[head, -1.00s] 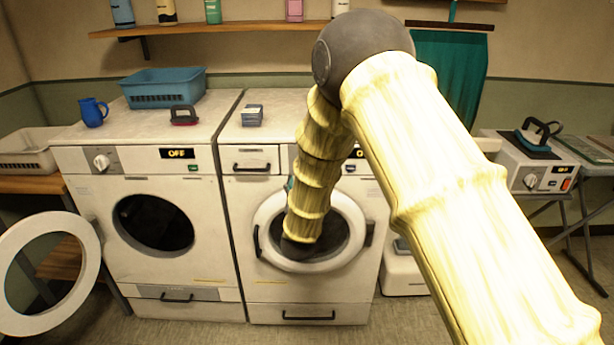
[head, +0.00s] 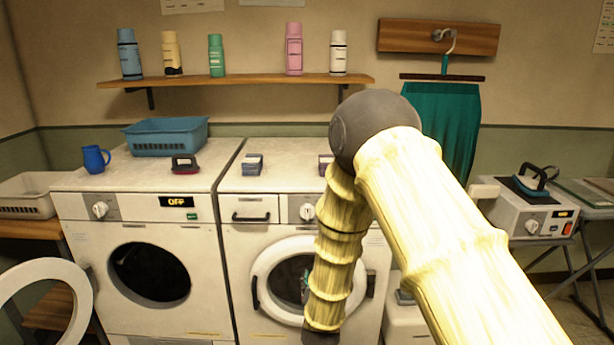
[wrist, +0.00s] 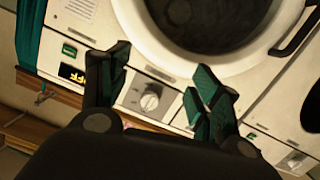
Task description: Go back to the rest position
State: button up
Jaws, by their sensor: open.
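My gripper (wrist: 160,82) is open and empty in the wrist view, with its two dark-green-padded fingers spread apart. Between and behind the fingers show the knob (wrist: 150,98) and control panel of the right washer. In the head view my arm reaches in front of the right washer (head: 255,280), and its lower part hangs before the right side of that machine's round door (head: 266,270). That door looks shut in its frame. The fingers are not clearly visible in the head view. The door also fills the top of the wrist view (wrist: 205,20).
The left washer (head: 205,270) has its round door (head: 80,310) swung open at far left. A blue basket (head: 165,137), blue mug (head: 95,159) and small boxes sit on top. A bottle shelf (head: 235,80) is above; an iron station (head: 520,205) stands right.

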jog(key=s+d+f+g, duration=0.4)
jog(key=s+d+f, duration=0.2)
jog(key=s+f, duration=0.55)
jog(key=s+d+f+g, duration=0.5)
jog(key=s+d+f, duration=0.1)
jog(key=s+f, duration=0.55)
jog(key=s+d+f+g, duration=0.1)
jog(key=s+d+g, duration=0.1)
jog(key=s, duration=0.7)
jog(key=s+d+f+m+g, duration=0.1)
jog(key=s+d+f+g, duration=0.1)
jog(key=s, duration=0.7)
jog(key=s+d+f+m+g+y, duration=0.1)
jog(key=s+d+f+g, duration=0.1)
jog(key=s, duration=0.8)
jog(key=shift+d+g, duration=0.45)
jog(key=shift+g, duration=0.05)
jog(key=shift+f, duration=0.1)
